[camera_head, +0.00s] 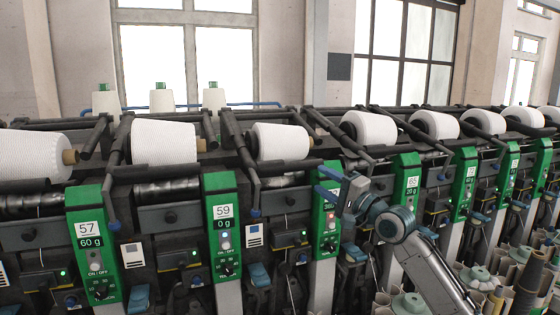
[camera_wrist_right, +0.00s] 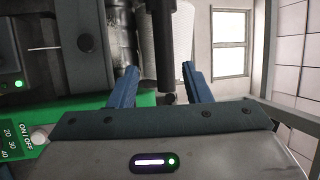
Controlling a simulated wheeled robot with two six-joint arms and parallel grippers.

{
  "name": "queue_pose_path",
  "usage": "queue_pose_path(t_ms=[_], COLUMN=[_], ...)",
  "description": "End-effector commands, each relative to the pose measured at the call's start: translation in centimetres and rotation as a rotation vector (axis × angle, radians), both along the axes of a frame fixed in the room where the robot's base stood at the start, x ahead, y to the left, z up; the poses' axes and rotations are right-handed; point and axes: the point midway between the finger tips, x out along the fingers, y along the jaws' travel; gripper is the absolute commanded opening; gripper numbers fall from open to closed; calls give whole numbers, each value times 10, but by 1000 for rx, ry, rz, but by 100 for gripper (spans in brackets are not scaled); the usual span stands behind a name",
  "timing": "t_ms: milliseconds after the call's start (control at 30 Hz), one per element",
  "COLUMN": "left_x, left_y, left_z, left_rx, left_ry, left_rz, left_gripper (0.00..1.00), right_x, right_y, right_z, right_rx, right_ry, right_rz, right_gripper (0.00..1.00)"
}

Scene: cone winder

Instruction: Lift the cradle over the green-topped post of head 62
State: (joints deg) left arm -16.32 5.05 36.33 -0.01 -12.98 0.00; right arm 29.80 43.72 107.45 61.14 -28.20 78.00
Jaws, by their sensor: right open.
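The green-topped post (camera_head: 329,238) in the middle has its number label hidden behind my right gripper, so I cannot read 62 on it. The dark cradle arm (camera_head: 345,141) slopes down beside a white cone (camera_head: 369,127) toward this gripper. My right gripper (camera_head: 323,182) is open, its blue fingers in front of the upper post. In the wrist view, a dark bar (camera_wrist_right: 162,48), seemingly the cradle's handle, ends between the two fingers (camera_wrist_right: 163,82); I see no clear contact. The green panel (camera_wrist_right: 75,108) lies at left. My left gripper is not in view.
Green posts 57 (camera_head: 92,240) and 59 (camera_head: 222,225) stand to the left, post 65 (camera_head: 408,185) to the right. Other cones, such as the one by post 59 (camera_head: 280,142), sit in cradles along the row. Cone tubes (camera_head: 525,290) crowd the lower right.

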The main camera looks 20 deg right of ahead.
Motion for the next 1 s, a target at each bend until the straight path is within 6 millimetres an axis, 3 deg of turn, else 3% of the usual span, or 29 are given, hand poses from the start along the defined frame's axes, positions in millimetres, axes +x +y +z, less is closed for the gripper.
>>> queue_pose_path(t_ms=[167,467,733,867,1000], left_x=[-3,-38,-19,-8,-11], left_y=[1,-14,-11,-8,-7], left_z=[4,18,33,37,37], left_rx=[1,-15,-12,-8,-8], left_ry=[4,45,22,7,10], left_rz=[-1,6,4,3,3], left_gripper=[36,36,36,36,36], right_x=[7,47,86,96,99], right_y=[1,17,30,34,35], right_z=[5,17,26,26,27], right_rx=[8,11,8,5,3], right_ry=[-3,-2,-1,0,-2], right_rz=[0,2,1,0,1], right_gripper=[44,44,44,44,44])
